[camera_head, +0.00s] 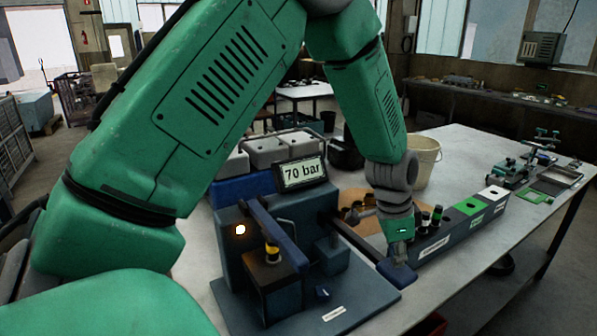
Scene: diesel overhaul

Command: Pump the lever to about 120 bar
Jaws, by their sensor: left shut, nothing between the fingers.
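The pump tester (325,270) stands on the table, a dark blue-grey unit on a flat base. Its display (300,173) reads "70 bar". The lever (356,243) is a dark bar that runs from the tester toward the lower right and ends in a blue piece near my gripper. My left gripper (399,258) points down at the lever's outer end, shut and with nothing between its fingers. The fingertips are small and dark, so I cannot tell whether they touch the lever. A dark part with a yellow band (271,250) sits upright in the tester. My right gripper is not in view.
A rack (452,232) with dark cylinders and compartments marked green and white stands right of my gripper. A pale bucket (424,160) is behind it. A small fixture (522,165) and a green plate lie farther right. The table's front right is clear.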

